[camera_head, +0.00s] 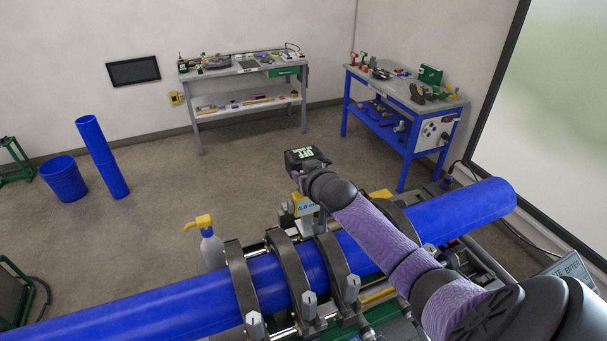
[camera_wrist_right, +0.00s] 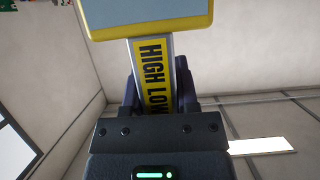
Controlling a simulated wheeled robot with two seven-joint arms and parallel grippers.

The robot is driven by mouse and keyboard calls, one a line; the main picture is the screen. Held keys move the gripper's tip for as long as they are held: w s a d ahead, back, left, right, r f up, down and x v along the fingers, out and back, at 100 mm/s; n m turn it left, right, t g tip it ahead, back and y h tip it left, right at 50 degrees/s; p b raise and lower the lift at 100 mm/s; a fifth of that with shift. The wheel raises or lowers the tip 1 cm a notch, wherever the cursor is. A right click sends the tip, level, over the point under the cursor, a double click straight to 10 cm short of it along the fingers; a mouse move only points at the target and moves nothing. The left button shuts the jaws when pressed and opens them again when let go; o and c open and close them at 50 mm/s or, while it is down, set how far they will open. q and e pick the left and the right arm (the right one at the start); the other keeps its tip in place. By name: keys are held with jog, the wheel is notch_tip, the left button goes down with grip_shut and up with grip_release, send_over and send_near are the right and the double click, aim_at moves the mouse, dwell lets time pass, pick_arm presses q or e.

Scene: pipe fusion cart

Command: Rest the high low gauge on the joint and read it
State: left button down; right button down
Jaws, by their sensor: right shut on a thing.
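In the right wrist view the gauge's "HIGH LOW" label (camera_wrist_right: 153,75) stands between the dark fingers of my right gripper (camera_wrist_right: 158,90). Its yellow-framed head is cut off at the top. The gauge is above the blue pipe (camera_head: 455,213) in the cart's middle, by the dark clamps. Its lower end is partly hidden, so I cannot tell whether it touches. The joint is not clearly visible. My left gripper is out of view.
Dark ring clamps (camera_head: 240,285) with upright bolts surround the pipe. A spray bottle (camera_head: 211,247) with a yellow head stands behind it. A grey bench (camera_head: 200,110) and a blue bench (camera_head: 405,145) are farther back. A blue bucket (camera_head: 63,180) stands left on open floor.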

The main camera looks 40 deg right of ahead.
aim_at(308, 213)
jog(key=shift+a, duration=0.1)
jog(key=shift+r+p, duration=0.15)
jog(key=shift+p, duration=0.3)
notch_tip(308, 213, down, 9)
jog(key=b, duration=0.6)
jog(key=shift+r+b, duration=0.15)
jog(key=shift+b, duration=0.15)
jog(key=shift+f, duration=0.2)
jog(key=shift+f+b, duration=0.55)
jog(key=shift+f, duration=0.15)
dwell(0.3)
jog(key=shift+s, duration=0.1)
dwell(0.5)
jog(key=shift+f, duration=0.2)
dwell(1.6)
